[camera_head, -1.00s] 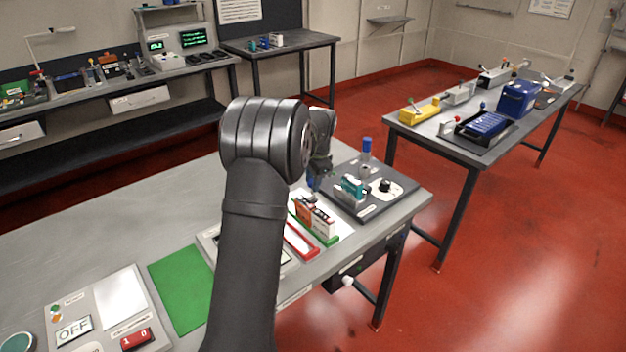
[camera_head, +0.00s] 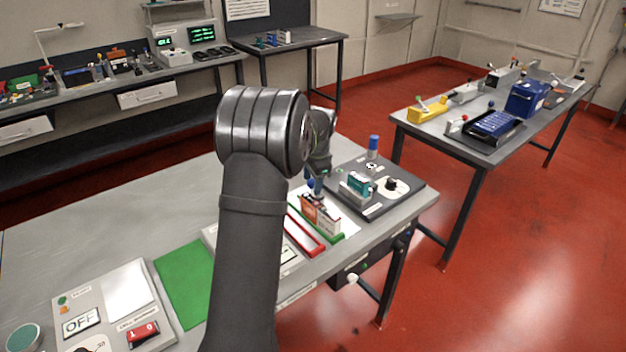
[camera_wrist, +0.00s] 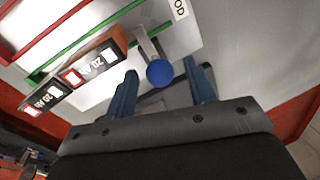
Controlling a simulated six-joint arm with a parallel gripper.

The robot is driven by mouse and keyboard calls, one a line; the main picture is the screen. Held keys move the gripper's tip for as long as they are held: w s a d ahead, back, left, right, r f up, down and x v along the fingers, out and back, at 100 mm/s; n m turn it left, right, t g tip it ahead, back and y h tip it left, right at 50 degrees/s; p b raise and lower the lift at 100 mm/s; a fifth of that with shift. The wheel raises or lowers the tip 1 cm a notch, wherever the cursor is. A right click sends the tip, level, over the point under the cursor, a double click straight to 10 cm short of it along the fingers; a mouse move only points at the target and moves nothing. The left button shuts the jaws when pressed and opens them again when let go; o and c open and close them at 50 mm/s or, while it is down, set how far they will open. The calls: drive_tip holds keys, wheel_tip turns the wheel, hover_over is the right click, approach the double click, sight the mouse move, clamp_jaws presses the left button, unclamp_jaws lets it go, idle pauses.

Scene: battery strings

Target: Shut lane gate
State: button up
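A blue ball knob (camera_wrist: 160,73) sits on a short grey bar (camera_wrist: 149,44) at the end of the rails in the wrist view. I take this to be the lane gate. My gripper (camera_wrist: 160,67) is open, with one finger on each side of the knob. I cannot tell if either finger touches it. In the head view my gripper (camera_head: 318,184) is low over the bench, partly hidden by my arm. Two battery blocks (camera_head: 321,213) stand between the rails, close to the gate.
A dark panel (camera_head: 372,211) with a teal block and black knob lies to the right. A green mat (camera_head: 186,283) and an OFF panel (camera_head: 108,318) lie to the left.

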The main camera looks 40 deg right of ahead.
drive_tip(key=s+r, duration=0.3)
drive_tip(key=r, duration=1.4)
drive_tip(key=shift+s+a, duration=0.15)
drive_tip(key=shift+a, duration=0.2)
drive_tip(key=w+a+n+g+h, duration=0.2)
drive_tip(key=w+a+n+g, duration=0.15)
drive_tip(key=n, duration=1.45)
drive_tip(key=shift+t, duration=0.45)
drive_tip(key=x, duration=1.7)
drive_tip(key=shift+w+d+f, duration=0.2)
drive_tip(key=shift+w, duration=0.15)
drive_tip(key=shift+c, duration=0.2)
